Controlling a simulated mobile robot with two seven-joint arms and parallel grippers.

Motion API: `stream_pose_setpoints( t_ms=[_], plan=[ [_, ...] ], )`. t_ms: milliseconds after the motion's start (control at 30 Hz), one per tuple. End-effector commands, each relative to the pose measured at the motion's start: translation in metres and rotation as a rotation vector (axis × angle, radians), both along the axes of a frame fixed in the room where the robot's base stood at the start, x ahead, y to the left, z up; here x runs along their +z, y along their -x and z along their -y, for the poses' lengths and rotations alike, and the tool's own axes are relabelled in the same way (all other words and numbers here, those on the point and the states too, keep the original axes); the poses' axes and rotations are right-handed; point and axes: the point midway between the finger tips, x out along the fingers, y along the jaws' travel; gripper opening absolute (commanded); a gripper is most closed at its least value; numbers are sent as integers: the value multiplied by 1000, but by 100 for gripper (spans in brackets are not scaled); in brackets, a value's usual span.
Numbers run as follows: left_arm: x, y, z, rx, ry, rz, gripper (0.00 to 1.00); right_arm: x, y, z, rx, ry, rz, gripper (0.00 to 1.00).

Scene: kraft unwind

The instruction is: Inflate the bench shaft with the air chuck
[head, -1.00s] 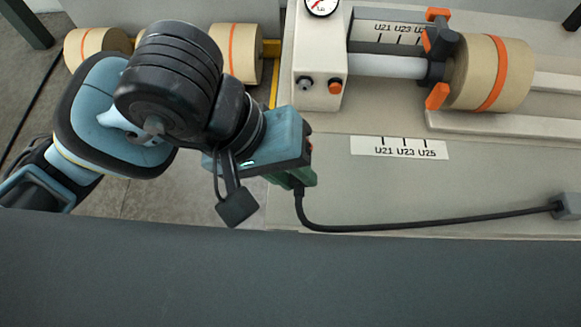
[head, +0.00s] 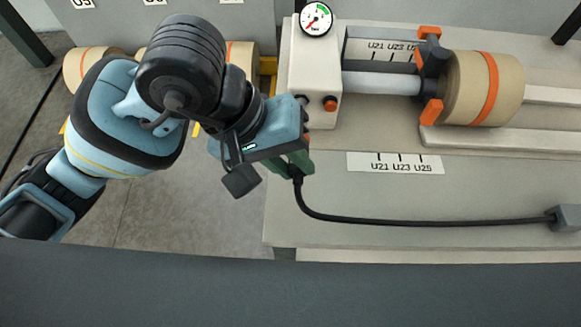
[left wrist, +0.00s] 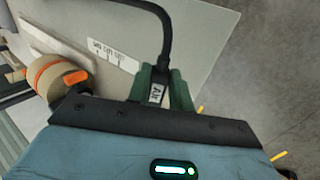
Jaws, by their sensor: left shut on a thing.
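My left gripper (head: 292,160) is shut on the air chuck, whose labelled face (left wrist: 156,94) shows between the green fingers in the left wrist view. A black hose runs from it. Most of the chuck is hidden by the gripper in the head view. The bench shaft (head: 380,82) is a pale bar reaching right from a white block (head: 300,60). A dark stub (head: 302,99) on the block's front lies close to the gripper body; I cannot tell whether they touch. The gauge (head: 316,18) on top has its needle in the red part. My right gripper is not in view.
A kraft roll (head: 482,88) with an orange band sits on the shaft beside a dark, orange-tipped piece (head: 431,75). An orange button (head: 330,104) is on the block. The hose (head: 420,221) crosses the bench to a grey box (head: 565,218).

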Motion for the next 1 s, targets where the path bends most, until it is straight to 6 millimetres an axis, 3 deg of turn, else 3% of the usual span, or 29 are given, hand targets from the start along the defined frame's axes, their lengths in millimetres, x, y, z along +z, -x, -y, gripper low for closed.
stream_pose_setpoints(
  t_ms=[400,1000],
  plan=[
    [-1,-18,0,0,1,1,0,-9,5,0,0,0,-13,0],
    [0,-20,0,0,1,1,0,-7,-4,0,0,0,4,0]
  ],
)
